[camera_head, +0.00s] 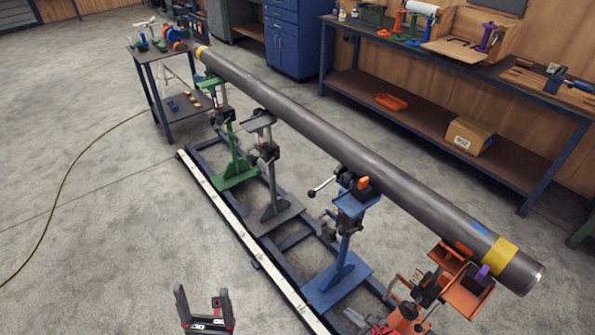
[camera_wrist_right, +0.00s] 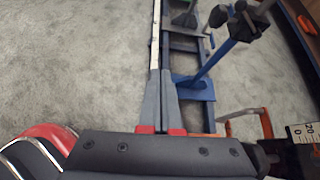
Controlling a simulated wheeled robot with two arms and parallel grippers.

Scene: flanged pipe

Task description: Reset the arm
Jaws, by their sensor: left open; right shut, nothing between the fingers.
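My left gripper (camera_head: 203,292) is at the bottom of the head view, with its two dark fingers wide apart and nothing between them. My right gripper (camera_wrist_right: 163,74) shows in the right wrist view with its grey fingers together and empty, pointing along the rail frame. The long grey pipe (camera_head: 320,144) with yellow bands runs diagonally above a row of stands. Both grippers are apart from the pipe.
Green (camera_head: 236,172), grey (camera_head: 272,200), blue (camera_head: 338,282) and orange (camera_head: 463,296) stands rise along the rail frame (camera_head: 232,226). A small table (camera_head: 150,56) stands at the pipe's far end. A workbench (camera_head: 455,78) lines the back. Floor at left is clear except for a hose.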

